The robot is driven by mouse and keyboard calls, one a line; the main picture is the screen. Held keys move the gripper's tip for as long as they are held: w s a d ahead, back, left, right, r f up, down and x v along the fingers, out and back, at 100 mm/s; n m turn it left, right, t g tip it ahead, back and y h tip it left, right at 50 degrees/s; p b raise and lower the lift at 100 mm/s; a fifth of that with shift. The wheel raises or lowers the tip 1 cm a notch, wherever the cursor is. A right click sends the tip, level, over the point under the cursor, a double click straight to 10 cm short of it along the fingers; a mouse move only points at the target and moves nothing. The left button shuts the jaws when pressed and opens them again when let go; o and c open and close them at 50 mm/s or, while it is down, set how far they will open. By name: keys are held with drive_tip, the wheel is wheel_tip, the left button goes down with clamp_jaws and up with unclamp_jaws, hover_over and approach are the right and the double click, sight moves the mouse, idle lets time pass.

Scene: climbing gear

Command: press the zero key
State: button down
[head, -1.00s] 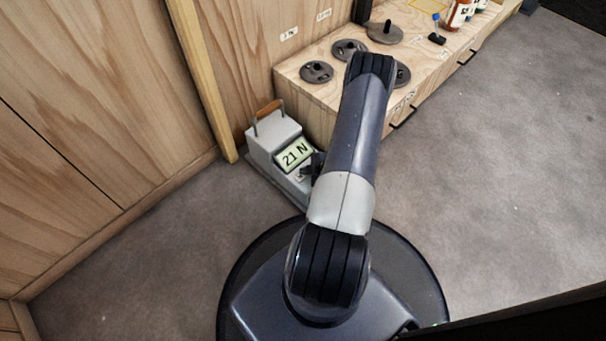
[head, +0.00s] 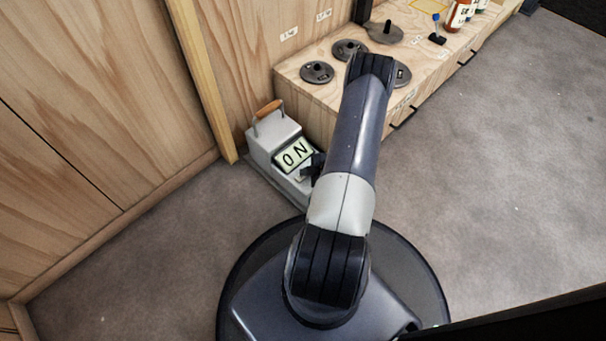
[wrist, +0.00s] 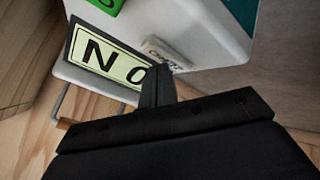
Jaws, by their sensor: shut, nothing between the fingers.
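A grey-white scale unit (head: 268,137) with a wooden handle stands on the floor against the wall. Its lit display (head: 294,154) reads "0 N"; in the wrist view the display (wrist: 105,62) shows upside down, partly covered by my fingers. A pale key (wrist: 165,54) with small dark lettering, too blurred to read surely, sits beside the display. My gripper (wrist: 157,78) is shut and empty, its tips right by the key. Whether they touch it I cannot tell. In the head view my gripper (head: 314,166) is at the display's right edge, mostly hidden behind my arm.
A wooden bench (head: 340,98) behind the unit bears several dark round weights and, farther back, bottles (head: 458,14). A wooden post (head: 203,85) and panel wall stand to the left. A green patch (wrist: 105,4) shows at the wrist view's top edge. Grey floor is clear at right.

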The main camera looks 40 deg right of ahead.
drive_tip(key=shift+r, duration=0.6)
drive_tip(key=shift+r+p, duration=0.1)
drive_tip(key=shift+p, duration=0.25)
drive_tip(key=shift+r+p, duration=1.6)
drive_tip(key=shift+r, duration=0.85)
